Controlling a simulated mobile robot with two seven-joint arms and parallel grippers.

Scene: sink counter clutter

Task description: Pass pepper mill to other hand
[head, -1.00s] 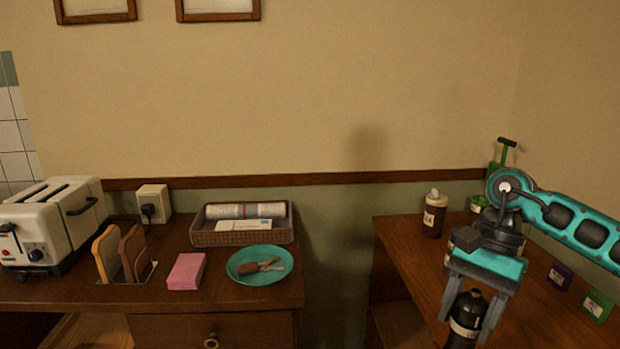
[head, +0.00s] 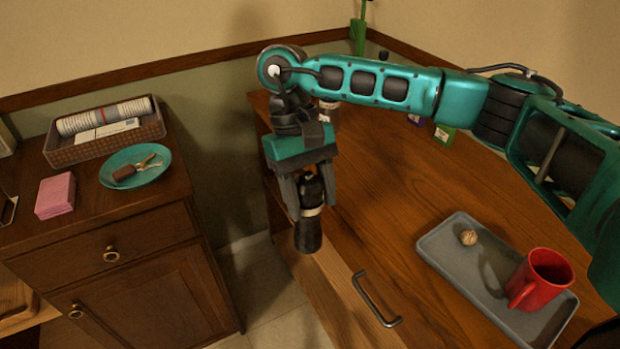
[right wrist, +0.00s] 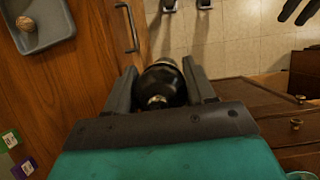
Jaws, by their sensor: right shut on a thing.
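The pepper mill (head: 309,232) is black with a pale label band, and it hangs upright below my right gripper (head: 309,196) in the head view. The right gripper is shut on its upper part, over the front left edge of the right-hand wooden counter. In the right wrist view the mill (right wrist: 162,88) sits between the two fingers, seen from its top end. My left gripper does not show in the head view. Dark fingers (right wrist: 297,8) at the top right of the right wrist view look like part of another gripper, cut off by the edge.
A grey tray (head: 452,269) with a red mug (head: 540,279) and a walnut (head: 468,237) lies on the right counter (head: 390,200). The left cabinet holds a teal plate (head: 150,174), pink napkins (head: 55,195) and a wicker basket (head: 105,147). A floor gap separates the two.

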